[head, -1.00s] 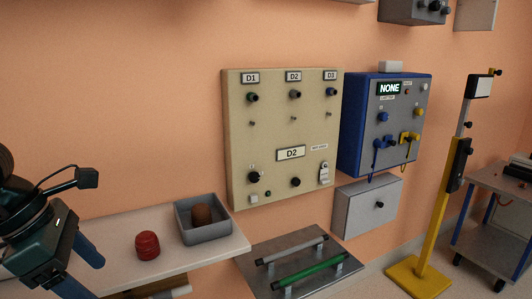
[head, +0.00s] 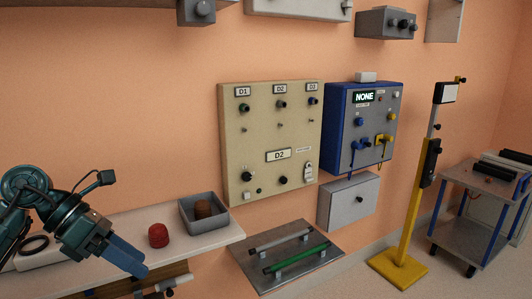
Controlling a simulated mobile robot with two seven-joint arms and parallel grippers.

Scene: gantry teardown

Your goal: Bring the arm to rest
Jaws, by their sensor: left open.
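My left arm comes in at the lower left of the head view. Its dark teal wrist ends in two blue fingers, and this left gripper (head: 134,262) is open with nothing seen between the fingers. It points down and to the right, over the front of a pale shelf (head: 215,238). A dark red ribbed knob-like piece (head: 158,236) stands on the shelf, to the right of the fingers and apart from them in the picture. My right gripper is not in view.
A grey bin (head: 187,222) with a brown piece (head: 203,208) sits on the shelf. Behind are a beige panel (head: 245,150) and a blue-sided box (head: 338,115). A rack with bars (head: 298,262), a yellow post (head: 413,220) and a cart (head: 480,178) stand right.

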